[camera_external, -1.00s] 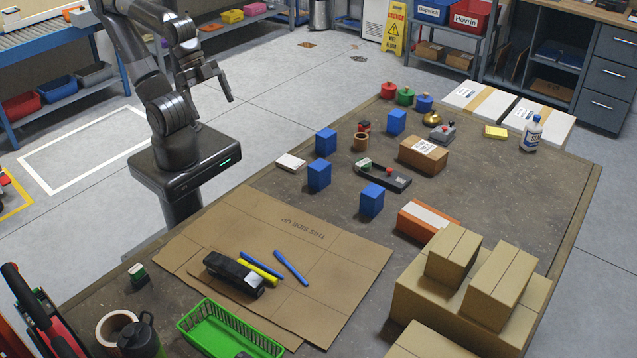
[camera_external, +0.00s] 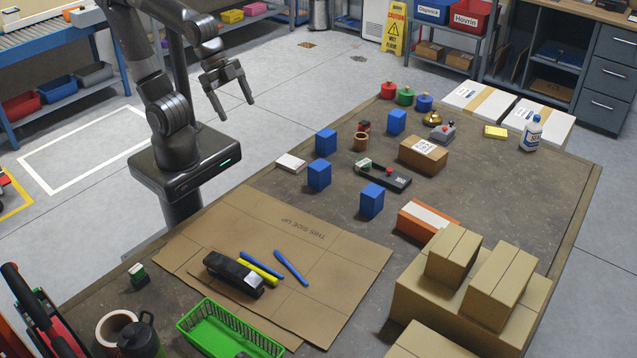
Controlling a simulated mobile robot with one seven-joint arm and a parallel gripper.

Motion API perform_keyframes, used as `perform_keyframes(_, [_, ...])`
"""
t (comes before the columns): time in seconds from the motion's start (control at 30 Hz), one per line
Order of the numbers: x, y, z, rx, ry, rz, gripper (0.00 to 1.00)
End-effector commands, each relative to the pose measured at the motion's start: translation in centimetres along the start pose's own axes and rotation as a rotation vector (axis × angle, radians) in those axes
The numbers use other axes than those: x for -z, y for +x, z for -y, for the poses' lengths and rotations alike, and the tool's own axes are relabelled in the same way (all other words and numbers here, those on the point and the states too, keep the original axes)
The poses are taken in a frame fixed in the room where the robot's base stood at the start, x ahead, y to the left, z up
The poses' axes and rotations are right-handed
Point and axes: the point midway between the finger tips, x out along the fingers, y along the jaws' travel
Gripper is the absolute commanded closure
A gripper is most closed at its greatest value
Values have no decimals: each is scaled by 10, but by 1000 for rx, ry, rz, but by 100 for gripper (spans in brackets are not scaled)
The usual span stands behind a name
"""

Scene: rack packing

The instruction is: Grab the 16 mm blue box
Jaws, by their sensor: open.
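Several blue boxes of much the same look stand upright on the brown table: one at the back (camera_external: 397,122), one left of the brown carton (camera_external: 326,142), one nearer the cardboard sheet (camera_external: 319,175) and one to the right of that (camera_external: 372,200). I cannot tell from this view which one is the 16 mm box. My gripper (camera_external: 236,112) is open and empty, with its two fingers pointing down. It hangs in the air beyond the table's left edge, up and left of the blue boxes, touching none of them.
Among the blue boxes are a black device (camera_external: 391,180), a brown roll (camera_external: 361,142) and a white box (camera_external: 291,162). A brown carton (camera_external: 423,155) and an orange box (camera_external: 426,219) stand to the right. Flat cardboard (camera_external: 330,260) covers the table's near left. Stacked cartons (camera_external: 470,290) fill the near right.

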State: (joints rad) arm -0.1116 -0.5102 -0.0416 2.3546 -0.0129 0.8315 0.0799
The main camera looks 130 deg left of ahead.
Motion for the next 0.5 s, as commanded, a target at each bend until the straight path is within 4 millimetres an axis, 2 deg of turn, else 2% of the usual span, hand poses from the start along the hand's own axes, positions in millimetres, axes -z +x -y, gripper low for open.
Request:
perform_keyframes(0.03, [15, 10, 6, 6, -2, 13, 20])
perform_keyframes(0.2, [59, 41, 27, 18, 3, 31, 20])
perform_keyframes(0.37, [95, 78, 51, 21, 5, 48, 20])
perform_keyframes(0.5, [123, 116, 76, 18, 3, 60, 20])
